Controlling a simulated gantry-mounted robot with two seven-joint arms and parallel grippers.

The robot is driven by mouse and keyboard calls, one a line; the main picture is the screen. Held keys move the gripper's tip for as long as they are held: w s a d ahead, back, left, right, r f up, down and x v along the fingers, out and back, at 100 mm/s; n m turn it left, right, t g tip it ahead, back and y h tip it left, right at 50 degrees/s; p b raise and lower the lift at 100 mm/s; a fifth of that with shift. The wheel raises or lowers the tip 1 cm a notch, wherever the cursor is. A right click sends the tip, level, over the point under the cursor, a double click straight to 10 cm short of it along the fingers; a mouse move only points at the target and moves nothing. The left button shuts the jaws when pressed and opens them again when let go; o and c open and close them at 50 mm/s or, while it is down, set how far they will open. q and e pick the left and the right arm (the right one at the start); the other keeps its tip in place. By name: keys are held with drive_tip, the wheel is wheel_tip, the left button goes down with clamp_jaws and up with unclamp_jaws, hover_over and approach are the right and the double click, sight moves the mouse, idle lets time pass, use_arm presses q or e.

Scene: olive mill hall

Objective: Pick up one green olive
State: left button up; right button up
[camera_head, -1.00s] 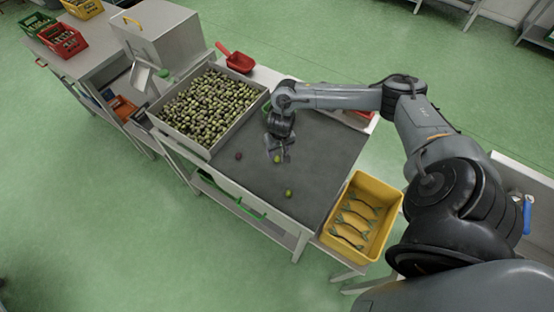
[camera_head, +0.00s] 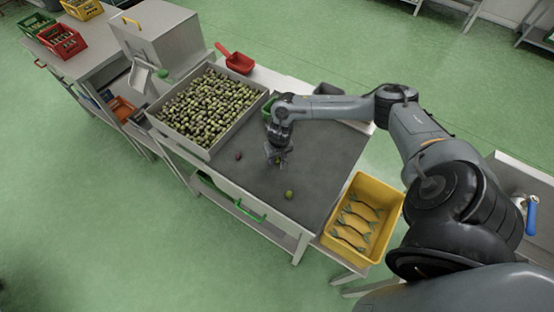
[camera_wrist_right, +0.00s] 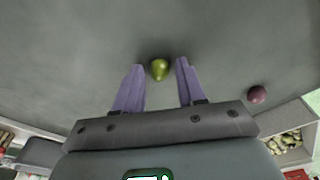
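One green olive (camera_wrist_right: 159,69) lies on the dark grey table top (camera_head: 325,150), between the tips of my right gripper in the right wrist view. In the head view the fingers mostly hide this olive (camera_head: 278,161). My right gripper (camera_head: 277,158) points down over it. In the wrist view its two purple-grey fingers (camera_wrist_right: 160,80) are open, with a gap on each side of the olive. A second green olive (camera_head: 289,194) lies nearer the front edge. A dark purple olive (camera_head: 238,155) lies to the left of the gripper; it also shows in the wrist view (camera_wrist_right: 257,94). My left gripper is not in view.
A grey tray (camera_head: 210,153) heaped with olives stands at the table's left. A red scoop (camera_head: 238,63) lies behind it. The table's front right is mostly clear.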

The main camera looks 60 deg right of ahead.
clamp_jaws()
drive_tip(key=shift+r, duration=0.15)
